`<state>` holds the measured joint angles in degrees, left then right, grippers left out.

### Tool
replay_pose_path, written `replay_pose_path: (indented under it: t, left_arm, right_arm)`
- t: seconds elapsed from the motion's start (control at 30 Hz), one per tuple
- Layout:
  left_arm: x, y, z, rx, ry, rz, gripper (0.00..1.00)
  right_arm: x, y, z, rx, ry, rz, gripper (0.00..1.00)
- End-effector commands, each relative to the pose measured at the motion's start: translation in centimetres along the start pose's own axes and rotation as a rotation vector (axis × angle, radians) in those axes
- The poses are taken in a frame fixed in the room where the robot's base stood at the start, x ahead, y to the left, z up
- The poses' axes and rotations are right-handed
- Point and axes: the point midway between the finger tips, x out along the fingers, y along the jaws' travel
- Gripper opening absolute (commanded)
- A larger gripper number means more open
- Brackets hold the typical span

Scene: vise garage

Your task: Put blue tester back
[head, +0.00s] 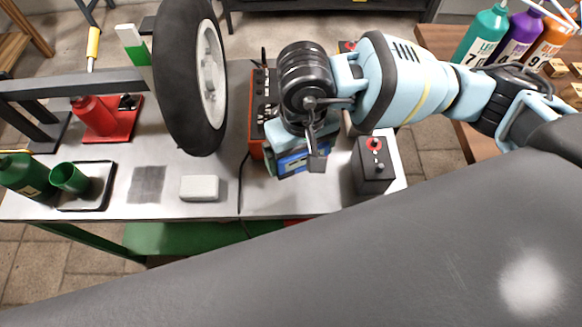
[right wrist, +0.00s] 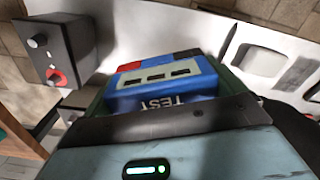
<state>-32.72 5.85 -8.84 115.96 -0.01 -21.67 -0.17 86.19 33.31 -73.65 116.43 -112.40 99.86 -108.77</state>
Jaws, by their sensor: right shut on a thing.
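The blue tester (head: 291,162) is under my right gripper (head: 306,142) in the head view, near the front edge of the metal bench, and mostly hidden by the hand. In the right wrist view the tester (right wrist: 160,85) shows a blue face with "TEST" lettering, dark slots and red and black parts at its far edge. My right gripper (right wrist: 165,125) is shut on it. Whether the tester touches the bench I cannot tell. My left gripper is not in view.
A black box with a red knob (head: 373,165) stands just right of the tester. An orange-red case (head: 257,112) is on its left. A wheel (head: 188,75), a white block (head: 199,188) and a green cup (head: 69,178) are further left. Bottles (head: 482,38) stand at far right.

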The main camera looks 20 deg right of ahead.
Motion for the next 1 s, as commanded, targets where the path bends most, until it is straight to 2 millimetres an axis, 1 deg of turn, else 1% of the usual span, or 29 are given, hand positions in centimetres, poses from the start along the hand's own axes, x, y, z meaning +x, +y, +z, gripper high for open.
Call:
replay_pose_path:
  t: [0.03,0.17,0.27,0.4,0.5,0.6,0.87,1.0]
  left_arm:
    - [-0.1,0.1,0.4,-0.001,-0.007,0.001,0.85]
    - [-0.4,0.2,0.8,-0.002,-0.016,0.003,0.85]
    - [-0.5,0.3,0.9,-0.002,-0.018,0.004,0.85]
    - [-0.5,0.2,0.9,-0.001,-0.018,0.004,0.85]
    - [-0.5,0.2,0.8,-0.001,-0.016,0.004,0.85]
    - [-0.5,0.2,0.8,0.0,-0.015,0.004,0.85]
    - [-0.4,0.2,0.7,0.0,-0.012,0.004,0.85]
    - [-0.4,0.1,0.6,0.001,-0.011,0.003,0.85]
  right_arm:
    - [-0.1,-0.1,-0.1,-0.002,0.002,-0.001,0.63]
    - [-0.1,-0.1,-0.1,-0.001,0.003,0.0,0.63]
    - [1.0,-0.1,-0.1,0.001,0.001,0.0,0.63]
    - [3.5,-0.1,0.0,0.001,0.0,0.0,0.63]
    - [5.0,-0.1,0.0,0.001,0.001,0.0,0.63]
    - [5.8,0.0,-0.1,0.001,0.002,0.0,0.63]
    - [6.5,-0.1,-0.1,0.0,0.003,0.0,0.63]
    - [8.1,0.0,-0.1,0.002,0.0,0.001,0.63]
